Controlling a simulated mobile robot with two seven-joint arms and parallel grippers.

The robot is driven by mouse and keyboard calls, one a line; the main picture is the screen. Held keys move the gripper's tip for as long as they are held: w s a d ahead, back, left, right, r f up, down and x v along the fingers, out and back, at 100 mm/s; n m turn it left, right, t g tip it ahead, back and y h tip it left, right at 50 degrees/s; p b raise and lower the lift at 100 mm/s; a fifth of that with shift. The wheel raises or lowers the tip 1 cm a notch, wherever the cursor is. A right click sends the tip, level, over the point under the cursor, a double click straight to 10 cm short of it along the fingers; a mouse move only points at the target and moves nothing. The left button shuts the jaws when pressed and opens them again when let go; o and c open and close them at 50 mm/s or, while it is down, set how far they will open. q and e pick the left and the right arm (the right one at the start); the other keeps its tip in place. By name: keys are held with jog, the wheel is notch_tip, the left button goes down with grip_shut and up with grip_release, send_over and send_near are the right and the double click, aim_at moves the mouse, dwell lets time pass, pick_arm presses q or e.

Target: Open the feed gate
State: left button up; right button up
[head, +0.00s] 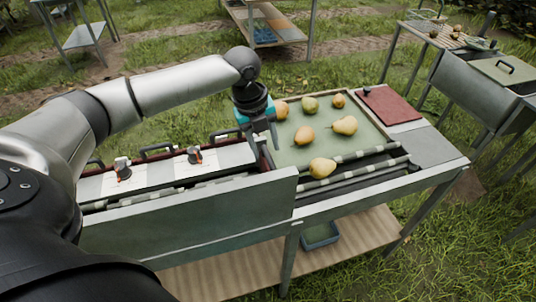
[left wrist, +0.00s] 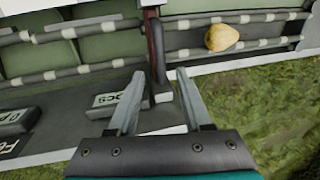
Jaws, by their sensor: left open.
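A thin dark red upright panel (head: 266,153), seemingly the feed gate, stands at the left edge of the green pear tray (head: 284,150). In the left wrist view the red panel (left wrist: 156,45) is seen edge-on, with a dark bar-like handle (left wrist: 162,88) near its end. My left gripper (head: 262,140) points down just at the panel, its fingers apart. In the left wrist view the open fingers (left wrist: 158,88) lie on either side of the handle's end; I cannot tell whether they touch it. My right gripper is not in view.
Several pears lie in the tray, and one pear (head: 322,167) rests on the striped rollers (head: 362,157) in front. Left of the panel are white covers with black handles (head: 157,151) and small levers (head: 194,155). A grey front board (head: 190,222) borders the near side.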

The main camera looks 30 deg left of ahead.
aim_at(269, 158)
pick_arm(q)
jog(key=shift+w+d+f, duration=0.15)
jog(key=shift+w+f, duration=0.05)
jog(key=shift+f, duration=0.75)
jog(key=shift+w+d+f, duration=0.1)
jog(key=shift+w+f, duration=0.05)
jog(key=shift+f, duration=0.75)
grip_shut()
